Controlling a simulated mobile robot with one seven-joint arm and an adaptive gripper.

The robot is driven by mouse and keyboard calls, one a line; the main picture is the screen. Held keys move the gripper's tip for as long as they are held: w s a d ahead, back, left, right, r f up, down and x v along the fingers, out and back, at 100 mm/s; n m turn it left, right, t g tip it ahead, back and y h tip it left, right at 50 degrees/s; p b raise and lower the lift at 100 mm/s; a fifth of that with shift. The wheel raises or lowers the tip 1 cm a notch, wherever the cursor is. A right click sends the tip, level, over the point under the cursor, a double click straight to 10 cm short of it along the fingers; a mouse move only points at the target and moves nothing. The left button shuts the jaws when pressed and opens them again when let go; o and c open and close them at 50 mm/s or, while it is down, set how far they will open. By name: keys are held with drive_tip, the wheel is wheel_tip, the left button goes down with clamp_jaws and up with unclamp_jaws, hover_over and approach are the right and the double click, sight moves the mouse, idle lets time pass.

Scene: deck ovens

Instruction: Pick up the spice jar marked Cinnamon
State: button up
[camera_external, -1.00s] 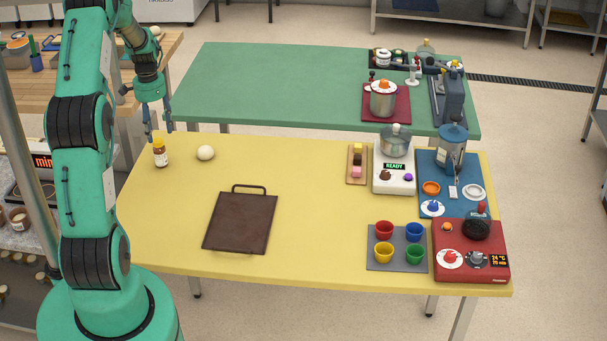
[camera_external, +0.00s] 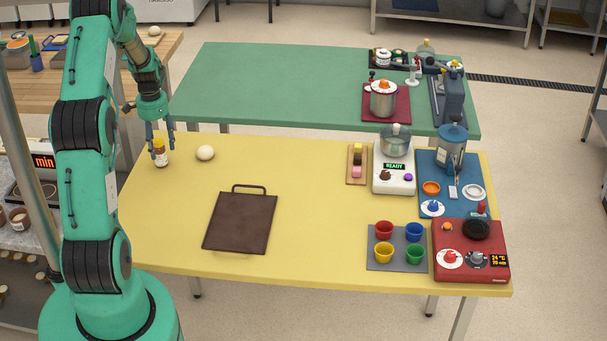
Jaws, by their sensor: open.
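A small spice jar (camera_external: 161,155) with a yellow cap, brown glass and a pale label stands upright at the far left corner of the yellow table (camera_external: 310,210). Its label is too small to read. My gripper (camera_external: 161,150) points down at the jar with its fingers open. The fingers are level with the jar's cap and upper part in the picture, one on the left and one on the right. I cannot tell whether they touch it.
A white ball-like thing (camera_external: 205,153) lies just right of the jar. A dark brown board (camera_external: 240,221) lies at the table's middle left. Coloured cups (camera_external: 384,230), a white READY device (camera_external: 393,177) and a red device (camera_external: 470,250) fill the right side.

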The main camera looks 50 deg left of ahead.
sight(160, 153)
drive_tip(key=shift+a+f+b, duration=0.1)
drive_tip(key=shift+f+b, duration=0.45)
drive_tip(key=shift+f, duration=1.85)
drive_tip(key=c, duration=1.3)
drive_tip(key=shift+r, duration=0.15)
drive_tip(key=shift+r, duration=0.5)
drive_tip(key=shift+s+d+r+p, duration=0.15)
drive_tip(key=shift+r+p, duration=0.15)
drive_tip(key=shift+r, duration=0.35)
drive_tip(key=shift+s+d+r+p, duration=0.15)
drive_tip(key=shift+r+p, duration=0.15)
drive_tip(key=shift+r, duration=0.3)
drive_tip(key=s+d, duration=0.3)
drive_tip(key=d, duration=0.1)
drive_tip(key=s+d+p, duration=0.1)
drive_tip(key=s+d, duration=0.2)
drive_tip(key=d, duration=0.1)
drive_tip(key=s+d+r+p, duration=0.1)
drive_tip(key=s+d, duration=0.2)
drive_tip(key=d, duration=0.1)
drive_tip(key=shift+d+r, duration=0.1)
